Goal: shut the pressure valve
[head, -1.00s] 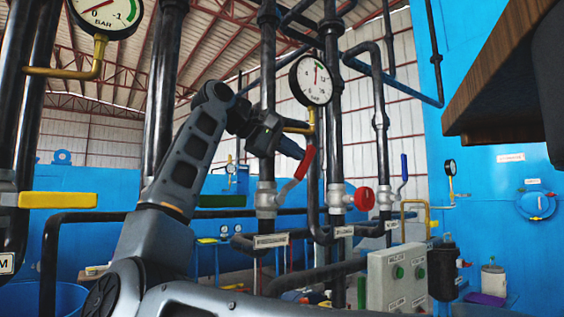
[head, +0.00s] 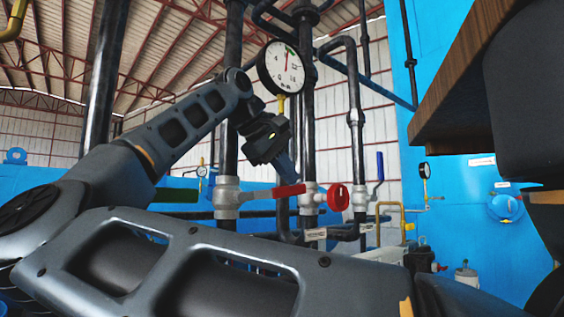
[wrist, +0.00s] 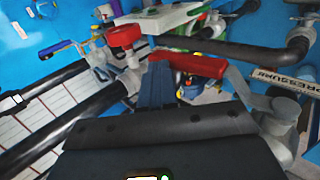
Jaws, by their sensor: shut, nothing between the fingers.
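The pressure valve has a grey body (head: 227,198) on a vertical black pipe and a red lever (head: 289,190). The lever points right, nearly level and tilted slightly up. In the wrist view, the red lever (wrist: 200,66) runs across beyond my fingers, and the grey valve body (wrist: 282,115) is at the right. My gripper (head: 288,172) is shut and empty, pointing down with its fingertips just above the lever's outer part. In the wrist view the shut fingers (wrist: 157,84) lie against or very near the lever's outer end; I cannot tell whether they touch.
A red round handwheel (head: 338,197) sits just right of the lever's end. A blue-handled valve (head: 379,168) stands further right. A pressure gauge (head: 281,67) hangs above my gripper. A sign reading PRESSURE (wrist: 284,80) is beside the valve. Vertical pipes crowd the area.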

